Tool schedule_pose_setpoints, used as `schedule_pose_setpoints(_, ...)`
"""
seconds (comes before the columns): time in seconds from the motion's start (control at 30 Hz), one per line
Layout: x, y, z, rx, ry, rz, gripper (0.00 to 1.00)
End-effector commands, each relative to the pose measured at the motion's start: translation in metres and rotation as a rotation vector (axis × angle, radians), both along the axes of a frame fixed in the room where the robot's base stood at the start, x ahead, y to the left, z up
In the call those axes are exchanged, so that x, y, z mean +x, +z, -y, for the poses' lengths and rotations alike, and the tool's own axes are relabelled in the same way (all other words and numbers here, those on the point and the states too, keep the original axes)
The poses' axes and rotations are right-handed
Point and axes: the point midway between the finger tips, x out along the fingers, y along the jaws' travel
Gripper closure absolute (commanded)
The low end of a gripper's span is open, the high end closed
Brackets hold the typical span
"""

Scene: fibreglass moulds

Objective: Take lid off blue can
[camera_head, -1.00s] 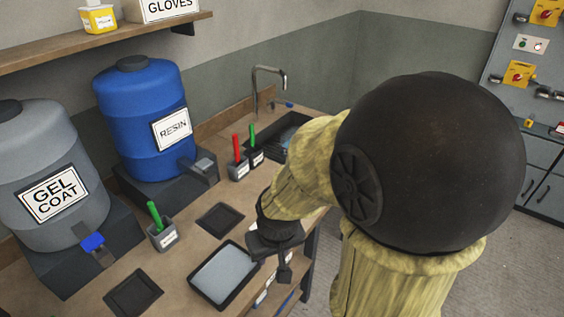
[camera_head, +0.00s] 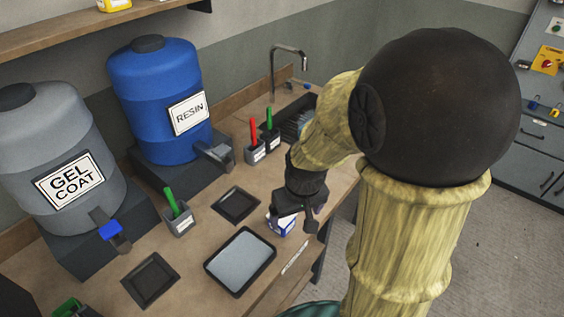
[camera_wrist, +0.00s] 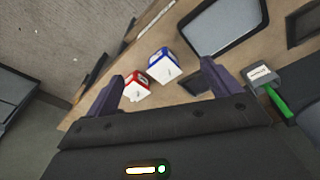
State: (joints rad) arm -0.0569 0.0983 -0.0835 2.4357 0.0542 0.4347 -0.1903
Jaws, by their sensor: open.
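A small blue and white container (camera_wrist: 164,66), apparently the blue can, stands on the workbench near its front edge. In the head view it (camera_head: 281,222) is partly hidden under my gripper (camera_head: 294,218). In the wrist view its white top faces the camera. My gripper (camera_wrist: 162,74) is open and empty, with its fingers spread left and right above the bench. The blue can shows between the fingers, nearer the right one, and no contact can be made out. I cannot tell the lid from the rest of the white top.
A red and white container (camera_wrist: 136,88) stands beside the blue one, nearer the left finger. A dark tray (camera_head: 241,262), two dark mats, a grey cup with a green handle (camera_head: 178,218) and the resin (camera_head: 155,100) and gel coat (camera_head: 58,160) drums occupy the bench.

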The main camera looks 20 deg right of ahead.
Motion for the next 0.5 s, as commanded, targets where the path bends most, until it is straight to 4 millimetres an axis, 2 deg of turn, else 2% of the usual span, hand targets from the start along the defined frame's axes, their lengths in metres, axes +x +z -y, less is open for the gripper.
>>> schedule_pose_setpoints(0.03,0.015,0.015,-0.001,-0.007,0.053,-0.024,0.11)
schedule_pose_setpoints(0.1,0.037,0.025,-0.001,-0.016,0.14,-0.059,0.11)
schedule_pose_setpoints(0.3,0.092,0.044,-0.003,-0.045,0.396,-0.143,0.11)
schedule_pose_setpoints(0.4,0.107,0.047,-0.004,-0.053,0.478,-0.161,0.11)
schedule_pose_setpoints(0.5,0.112,0.047,-0.004,-0.055,0.51,-0.169,0.11)
